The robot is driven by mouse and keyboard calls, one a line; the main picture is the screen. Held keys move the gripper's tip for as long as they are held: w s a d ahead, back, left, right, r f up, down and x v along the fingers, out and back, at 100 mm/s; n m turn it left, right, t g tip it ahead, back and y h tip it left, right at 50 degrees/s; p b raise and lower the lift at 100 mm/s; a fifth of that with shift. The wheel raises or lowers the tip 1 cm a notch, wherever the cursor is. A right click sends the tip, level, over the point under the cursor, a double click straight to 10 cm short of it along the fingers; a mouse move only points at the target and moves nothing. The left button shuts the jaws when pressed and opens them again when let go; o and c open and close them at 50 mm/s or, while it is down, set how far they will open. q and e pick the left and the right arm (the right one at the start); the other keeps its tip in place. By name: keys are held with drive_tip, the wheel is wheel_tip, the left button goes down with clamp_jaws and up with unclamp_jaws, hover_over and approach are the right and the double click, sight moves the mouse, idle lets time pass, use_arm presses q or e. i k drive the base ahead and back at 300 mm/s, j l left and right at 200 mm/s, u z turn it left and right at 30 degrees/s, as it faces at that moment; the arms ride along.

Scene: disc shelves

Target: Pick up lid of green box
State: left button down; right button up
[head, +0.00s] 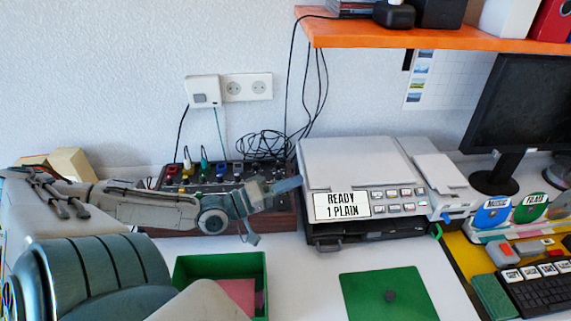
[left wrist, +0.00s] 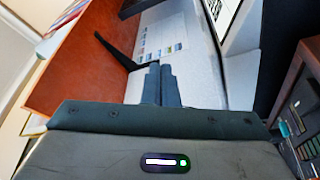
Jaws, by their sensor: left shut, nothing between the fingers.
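The green lid (head: 389,294) lies flat on the white table, right of the open green box (head: 220,262). It has a small dark round knob (head: 390,296) in its middle. The box holds something pink or red, partly hidden by my arm. My left gripper (head: 288,185) is above the table in front of the printer's left side, up and left of the lid and apart from it. In the left wrist view its fingers (left wrist: 161,86) are together and empty. My right gripper is not in view.
A white printer (head: 350,170) reading "READY 1 PLAIN" stands behind the lid. A dark panel with coloured plugs (head: 205,175) is behind my left arm. A keyboard (head: 540,290) and monitor (head: 525,110) are at right. An orange shelf (head: 430,37) hangs above. Table between box and lid is clear.

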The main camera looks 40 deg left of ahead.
sight(401, 294)
drive_tip(key=k+l, duration=0.55)
drive_tip(key=l, duration=0.2)
drive_tip(key=k+l, duration=0.6)
drive_tip(key=l, duration=0.1)
